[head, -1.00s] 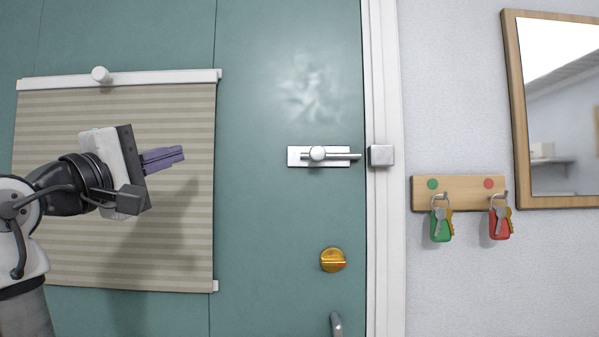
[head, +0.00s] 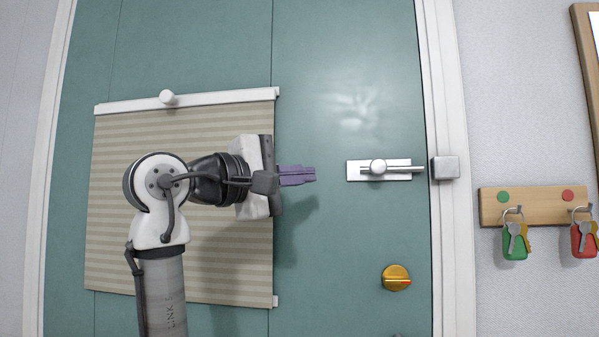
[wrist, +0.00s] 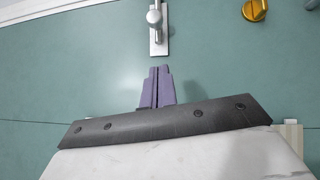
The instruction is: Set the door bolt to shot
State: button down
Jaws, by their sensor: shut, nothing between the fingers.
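The silver door bolt (head: 379,169) is mounted on the green door, with a round knob on its plate and a rod pointing right. In the wrist view the bolt (wrist: 155,20) lies straight ahead of the closed purple fingers (wrist: 159,70).
A striped blind (head: 180,200) hangs on the door behind my arm. A brass turn knob (head: 396,278) sits below the bolt. A wooden key rack (head: 535,206) with green and red tagged keys is on the wall at right. The door between fingers and bolt is clear.

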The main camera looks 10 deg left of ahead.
aim_at(380, 169)
jog(key=shift+w+d+r+p, duration=0.25)
jog(key=shift+w+d, duration=0.6)
jog(key=shift+d, duration=0.5)
jog(key=shift+w+d+r+p, duration=0.2)
jog(key=shift+w+d, duration=0.65)
jog(key=shift+d, duration=0.55)
jog(key=shift+w+d+r+p, duration=0.25)
jog(key=shift+w+d, duration=0.6)
jog(key=shift+d, duration=0.5)
jog(key=d, duration=0.4)
jog(key=shift+d+f, duration=0.1)
jog(key=shift+d, duration=0.2)
jog(key=shift+a, duration=0.1)
